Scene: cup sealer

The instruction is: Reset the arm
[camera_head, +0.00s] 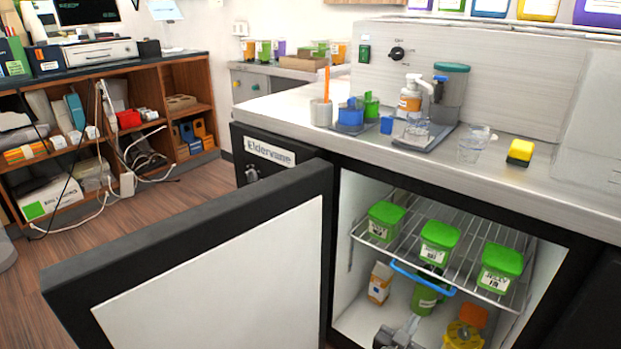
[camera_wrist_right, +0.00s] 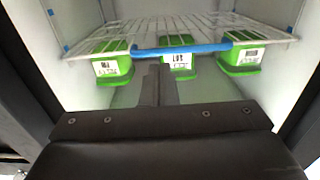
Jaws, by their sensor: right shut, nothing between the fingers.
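My right gripper (camera_head: 411,324) shows at the bottom of the head view, in front of the open fridge compartment and low, below the wire shelf (camera_head: 464,262). In the right wrist view its fingers (camera_wrist_right: 158,84) are together with nothing between them, pointing at the compartment. Three green-lidded containers (camera_head: 387,221) (camera_head: 438,242) (camera_head: 500,267) stand on the shelf, apart from the gripper. The wrist view shows the shelf's blue front bar (camera_wrist_right: 180,50) beyond the fingers. My left gripper is not in view.
The fridge door (camera_head: 215,265) stands open at the left. Below the shelf are a carton (camera_head: 380,283), a green container (camera_head: 425,297) and a yellow item (camera_head: 462,335). The counter (camera_head: 540,185) above holds a pump bottle (camera_head: 411,97), a glass (camera_head: 473,146) and a yellow-black sponge (camera_head: 520,152).

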